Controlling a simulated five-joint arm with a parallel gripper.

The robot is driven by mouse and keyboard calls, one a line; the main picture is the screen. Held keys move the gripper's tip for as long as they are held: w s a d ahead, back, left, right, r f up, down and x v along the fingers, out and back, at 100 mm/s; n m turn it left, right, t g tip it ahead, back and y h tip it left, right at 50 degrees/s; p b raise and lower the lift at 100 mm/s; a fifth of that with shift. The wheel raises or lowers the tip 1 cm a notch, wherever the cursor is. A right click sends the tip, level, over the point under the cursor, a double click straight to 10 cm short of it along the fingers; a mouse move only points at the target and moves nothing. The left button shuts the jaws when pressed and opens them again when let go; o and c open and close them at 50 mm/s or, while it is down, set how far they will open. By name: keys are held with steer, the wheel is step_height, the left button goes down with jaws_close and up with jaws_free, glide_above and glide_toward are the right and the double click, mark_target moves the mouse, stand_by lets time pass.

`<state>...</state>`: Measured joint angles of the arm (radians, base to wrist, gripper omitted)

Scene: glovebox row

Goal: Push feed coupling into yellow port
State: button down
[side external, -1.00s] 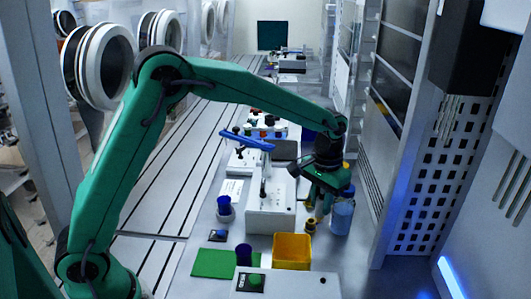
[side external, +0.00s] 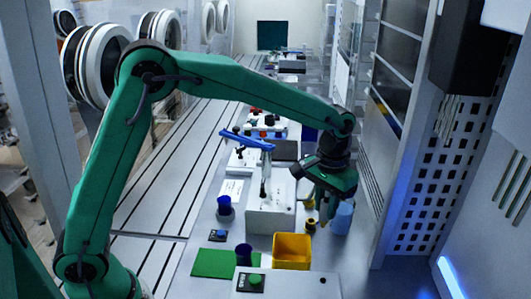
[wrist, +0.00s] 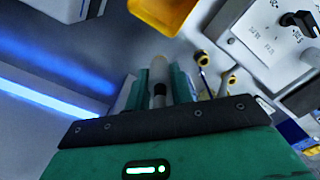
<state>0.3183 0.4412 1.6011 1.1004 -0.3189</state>
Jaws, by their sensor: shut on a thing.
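My gripper (side external: 326,208) is low at the right of the bench, in front of the pale blue vessel (side external: 343,218). In the wrist view, its green fingers (wrist: 160,92) are shut on a pale grey cylinder with a dark band, seemingly the feed coupling (wrist: 159,70). Its far end points away from my gripper. Two yellow-ringed fittings show to the right of the fingers, one farther (wrist: 203,58) and one nearer (wrist: 232,80). A yellow-and-black fitting (side external: 310,225) also shows beside my gripper in the side view. I cannot tell which is the yellow port. The coupling appears apart from both rings.
A yellow bin (side external: 292,252) stands in front of my gripper. A white box with a blue-handled fixture (side external: 270,218) stands to its left. The perforated wall (side external: 430,190) bounds the right.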

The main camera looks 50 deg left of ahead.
steer(key=shift+w+r, duration=0.1)
steer(key=shift+r, duration=0.05)
steer(key=w+a+f, duration=0.2)
steer(key=w+a, duration=1.2)
steer(key=a, duration=0.3)
steer(key=shift+w+f, duration=0.15)
steer(key=shift+w, duration=0.2)
steer(key=shift+f, duration=2.85)
steer(key=shift+f, duration=1.65)
steer(key=c, duration=1.1)
jaws_free()
steer(key=shift+c, duration=0.2)
